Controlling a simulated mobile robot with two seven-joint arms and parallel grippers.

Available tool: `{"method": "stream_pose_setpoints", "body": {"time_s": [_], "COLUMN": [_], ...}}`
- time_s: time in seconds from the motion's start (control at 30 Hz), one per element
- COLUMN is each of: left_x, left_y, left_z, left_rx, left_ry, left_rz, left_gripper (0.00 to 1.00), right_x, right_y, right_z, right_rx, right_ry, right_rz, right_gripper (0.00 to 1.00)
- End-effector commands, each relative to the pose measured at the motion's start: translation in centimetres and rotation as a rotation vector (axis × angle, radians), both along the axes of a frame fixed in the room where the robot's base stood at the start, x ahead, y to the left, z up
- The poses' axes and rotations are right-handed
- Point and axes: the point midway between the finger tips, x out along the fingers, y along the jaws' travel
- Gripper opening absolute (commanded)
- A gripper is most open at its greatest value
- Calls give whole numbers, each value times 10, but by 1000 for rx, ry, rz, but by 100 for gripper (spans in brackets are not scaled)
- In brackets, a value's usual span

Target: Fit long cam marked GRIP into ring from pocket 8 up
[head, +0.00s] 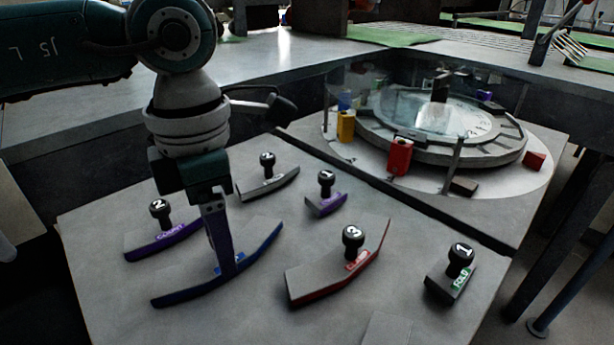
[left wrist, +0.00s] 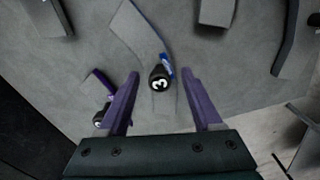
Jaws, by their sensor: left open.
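My left gripper (head: 225,270) points down over a long blue-edged cam (head: 258,244) on the grey table. In the left wrist view my gripper (left wrist: 160,80) is open, its fingers on either side of that cam's black knob marked 3 (left wrist: 158,78), not closed on it. In the head view the finger hides this knob and part of the blue label (head: 228,268); the word is unreadable. A long red-edged cam (head: 325,277) also has a knob marked 3; its label is too small to read. The round ring (head: 440,152) stands at the back right, its pocket numbers unreadable.
Other knobbed cams lie around: a purple one (head: 165,243) marked 2, a grey one (head: 268,184), a short purple one (head: 326,206) and a green-labelled one (head: 459,279) marked 1. Yellow (head: 346,127) and red (head: 400,156) blocks and a clear guard (head: 385,98) stand by the ring.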

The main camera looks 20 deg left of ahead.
Motion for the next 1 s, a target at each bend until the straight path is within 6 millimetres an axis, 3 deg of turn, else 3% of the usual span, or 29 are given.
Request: {"method": "stream_pose_setpoints", "body": {"time_s": [0.2, 0.77, 1.0], "left_x": [0, 0, 0], "left_y": [0, 0, 0], "left_z": [0, 0, 0], "left_rx": [-1, -1, -1], "left_ry": [-1, -1, -1], "left_rz": [0, 0, 0], "left_gripper": [64, 1, 0], "right_x": [0, -1, -1], "right_y": [0, 2, 2], "right_z": [0, -1, -1], "right_rx": [1, 8, 8], "right_ry": [1, 3, 4], "right_rz": [-1, -5, -5], "right_gripper": [48, 48, 48]}}
